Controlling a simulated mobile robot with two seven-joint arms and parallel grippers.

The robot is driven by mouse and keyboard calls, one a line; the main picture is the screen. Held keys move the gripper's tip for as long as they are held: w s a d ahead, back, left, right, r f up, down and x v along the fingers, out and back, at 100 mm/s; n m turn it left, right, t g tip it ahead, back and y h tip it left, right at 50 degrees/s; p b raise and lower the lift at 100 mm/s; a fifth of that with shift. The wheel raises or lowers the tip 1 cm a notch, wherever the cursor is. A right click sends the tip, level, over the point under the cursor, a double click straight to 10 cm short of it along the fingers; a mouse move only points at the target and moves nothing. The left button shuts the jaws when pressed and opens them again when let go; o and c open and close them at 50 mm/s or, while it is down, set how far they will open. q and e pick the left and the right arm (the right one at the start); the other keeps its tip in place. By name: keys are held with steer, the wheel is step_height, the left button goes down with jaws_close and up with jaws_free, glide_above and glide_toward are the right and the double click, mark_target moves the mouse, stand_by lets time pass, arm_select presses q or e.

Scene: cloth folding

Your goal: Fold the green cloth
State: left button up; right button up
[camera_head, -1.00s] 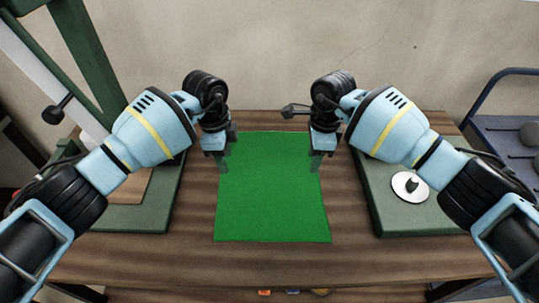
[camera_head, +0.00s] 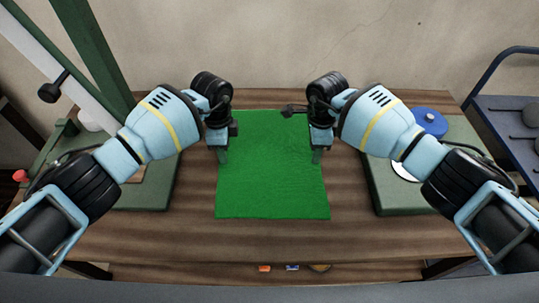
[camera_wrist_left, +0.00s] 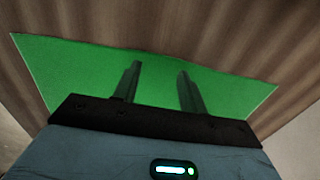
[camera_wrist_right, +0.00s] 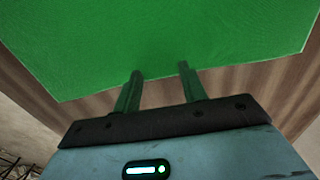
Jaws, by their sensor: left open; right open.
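The green cloth (camera_head: 272,175) lies flat and unfolded on the wooden table, roughly a rectangle. My left gripper (camera_head: 222,155) is open and empty at the cloth's left edge, in its far half. My right gripper (camera_head: 317,156) is open and empty at the right edge, about level with the left one. In the left wrist view the parted fingers (camera_wrist_left: 158,72) overlap the cloth (camera_wrist_left: 80,65). In the right wrist view the fingers (camera_wrist_right: 160,72) straddle the line of the cloth's edge, with the cloth (camera_wrist_right: 170,35) beyond. I cannot tell whether the fingertips touch it.
A green base with a post (camera_head: 95,50) stands on the left. A green board (camera_head: 385,195) on the right bears a blue round object (camera_head: 431,122), partly behind my right arm. A dark blue rack (camera_head: 500,110) stands far right. Bare table (camera_head: 270,238) lies in front of the cloth.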

arm_select(q)
steer(key=shift+f, duration=0.25)
arm_select(e)
steer(key=shift+f, duration=0.3)
arm_select(q)
steer(key=shift+f, duration=0.3)
arm_select(e)
steer(key=shift+f, duration=0.3)
arm_select(q)
steer(key=shift+s, duration=0.1)
steer(key=shift+c, duration=1.1)
arm_select(e)
steer(key=shift+s, duration=0.1)
steer(key=shift+c, duration=1.1)
arm_select(q)
jaws_close()
arm_select(e)
jaws_close()
steer(key=shift+r, duration=0.1)
